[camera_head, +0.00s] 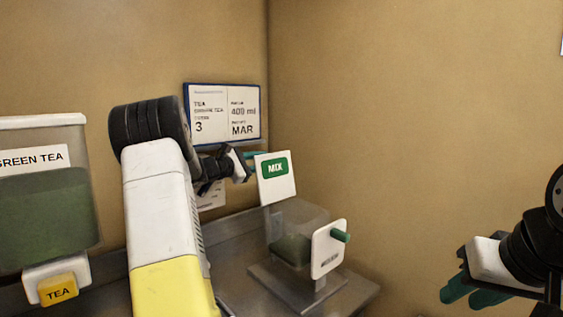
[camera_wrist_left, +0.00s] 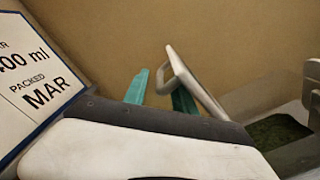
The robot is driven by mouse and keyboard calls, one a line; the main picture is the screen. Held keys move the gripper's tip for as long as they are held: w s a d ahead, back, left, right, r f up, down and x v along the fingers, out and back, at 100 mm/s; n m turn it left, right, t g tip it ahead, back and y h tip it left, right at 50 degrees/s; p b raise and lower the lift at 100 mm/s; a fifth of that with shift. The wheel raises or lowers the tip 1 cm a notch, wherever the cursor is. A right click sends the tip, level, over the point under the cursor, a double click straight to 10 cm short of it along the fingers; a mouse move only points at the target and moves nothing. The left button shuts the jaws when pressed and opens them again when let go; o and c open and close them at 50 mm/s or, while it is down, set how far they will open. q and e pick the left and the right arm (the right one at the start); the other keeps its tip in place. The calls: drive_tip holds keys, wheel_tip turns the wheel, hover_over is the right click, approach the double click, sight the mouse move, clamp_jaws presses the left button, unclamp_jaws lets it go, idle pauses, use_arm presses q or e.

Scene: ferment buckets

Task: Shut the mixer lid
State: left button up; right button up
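The mixer (camera_head: 307,216) is a clear box with green contents on a grey base. Its lid appears to be the white panel with a green MIX label (camera_head: 275,167), standing raised at the box's back left. My left gripper (camera_head: 252,157) is at that panel's left side, its fingers partly hidden by it. In the left wrist view the teal fingers (camera_wrist_left: 160,95) are apart, and the lid's pale edge (camera_wrist_left: 197,84) crosses in front of the right one; I cannot tell whether they touch. My right gripper (camera_head: 472,292) is open and empty at the lower right.
A white plate with a green knob (camera_head: 325,258) is on the mixer's front. A green tea dispenser (camera_head: 45,215) with a yellow TEA tag stands at the left. A blue-framed sign (camera_head: 225,98) hangs on the back wall. Bare wall fills the right.

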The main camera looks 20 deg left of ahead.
use_arm(q)
drive_tip(key=shift+w, duration=0.1)
clamp_jaws()
drive_tip(key=shift+r, duration=0.15)
